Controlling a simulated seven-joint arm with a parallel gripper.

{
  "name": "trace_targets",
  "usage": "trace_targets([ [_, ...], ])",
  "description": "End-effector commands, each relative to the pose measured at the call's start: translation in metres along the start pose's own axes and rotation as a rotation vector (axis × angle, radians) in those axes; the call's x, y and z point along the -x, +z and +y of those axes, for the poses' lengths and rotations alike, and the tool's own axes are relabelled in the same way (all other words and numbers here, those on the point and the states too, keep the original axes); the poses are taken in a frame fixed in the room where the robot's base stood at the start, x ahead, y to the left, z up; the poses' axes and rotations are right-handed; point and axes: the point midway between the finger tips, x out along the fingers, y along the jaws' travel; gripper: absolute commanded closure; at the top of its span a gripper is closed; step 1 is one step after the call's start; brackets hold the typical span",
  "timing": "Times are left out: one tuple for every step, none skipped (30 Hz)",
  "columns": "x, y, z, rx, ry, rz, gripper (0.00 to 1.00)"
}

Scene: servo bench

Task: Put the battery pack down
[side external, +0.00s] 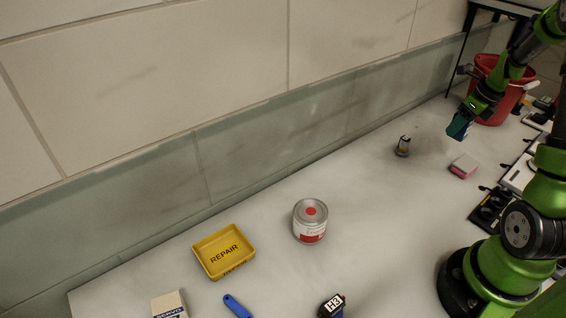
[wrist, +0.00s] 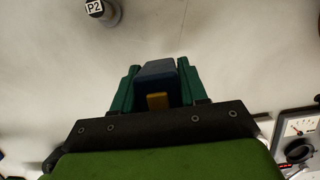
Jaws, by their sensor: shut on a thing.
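My gripper (side external: 462,121) is at the far right end of the bench, above the surface in front of a red bucket. In the wrist view my gripper (wrist: 157,92) has its teal fingers shut on a dark blue block with a yellow part at its near side, which I take as the battery pack (wrist: 156,69). The battery pack in the side view is mostly hidden by the fingers. Bare bench surface lies beyond it in the wrist view.
A red bucket (side external: 497,95) stands just behind my gripper. A small part labelled P2 (wrist: 104,11) also shows in the side view (side external: 403,146). A pink-and-white block (side external: 463,166), a paint can (side external: 310,222) and a yellow REPAIR tray (side external: 210,262) stand on the bench. Meters (wrist: 297,128) line the right.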

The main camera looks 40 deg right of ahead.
Motion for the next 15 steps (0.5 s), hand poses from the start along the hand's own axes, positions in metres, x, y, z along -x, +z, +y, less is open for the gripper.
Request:
trace_targets([
  [0.011, 0.005, 0.0, 0.004, -0.002, -0.003, 0.91],
  [0.018, 0.007, 0.0, 0.004, -0.004, -0.003, 0.91],
  [0.026, 0.009, -0.001, 0.002, -0.004, -0.002, 0.91],
  [0.031, 0.011, 0.0, 0.002, -0.002, -0.003, 0.91],
  [0.036, 0.012, 0.0, 0.003, -0.003, -0.003, 0.91],
  [0.043, 0.015, 0.0, 0.003, -0.002, -0.003, 0.91],
  [0.049, 0.016, 0.0, 0.002, -0.002, -0.002, 0.91],
  [0.045, 0.019, 0.006, 0.017, 0.008, 0.001, 0.91],
  [0.042, 0.024, 0.013, 0.038, 0.017, 0.001, 0.91],
  [0.041, 0.028, 0.017, 0.052, 0.022, 0.0, 0.91],
  [0.04, 0.031, 0.021, 0.066, 0.026, 0.0, 0.91],
  [0.038, 0.036, 0.029, 0.088, 0.034, -0.001, 0.91],
  [0.037, 0.04, 0.034, 0.105, 0.04, -0.001, 0.91],
  [0.035, 0.044, 0.04, 0.122, 0.045, -0.001, 0.91],
  [0.033, 0.05, 0.049, 0.15, 0.055, -0.001, 0.91],
])
